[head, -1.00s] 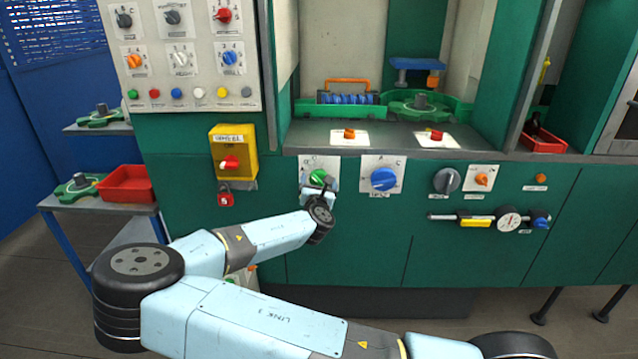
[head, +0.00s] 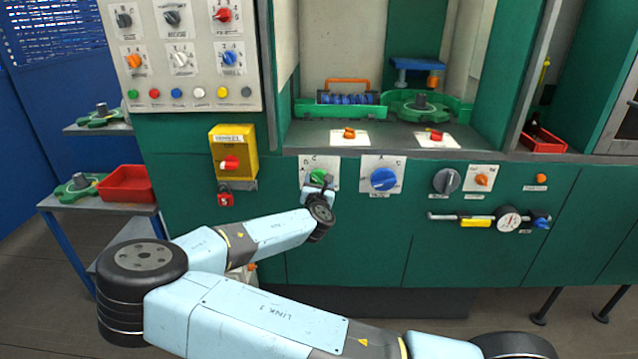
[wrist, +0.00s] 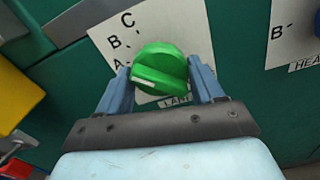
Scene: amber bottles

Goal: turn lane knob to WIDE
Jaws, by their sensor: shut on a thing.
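The green lane knob (wrist: 160,66) sits on a white plate (wrist: 185,22) lettered A, B and C. A label starting "LAN" is partly covered below it. The knob's white pointer mark faces lower left, near the A. No word WIDE is legible. In the head view the knob (head: 316,174) is on the green front panel, partly hidden by my gripper (head: 322,184). In the wrist view my gripper (wrist: 159,68) is shut on the knob, one blue finger on each side.
A large blue knob (head: 383,179) is on the plate just right. A yellow lockout box (head: 233,152) with a red knob is to the left. A shelf edge with small orange and red knobs (head: 437,136) lies above. The panel below is clear.

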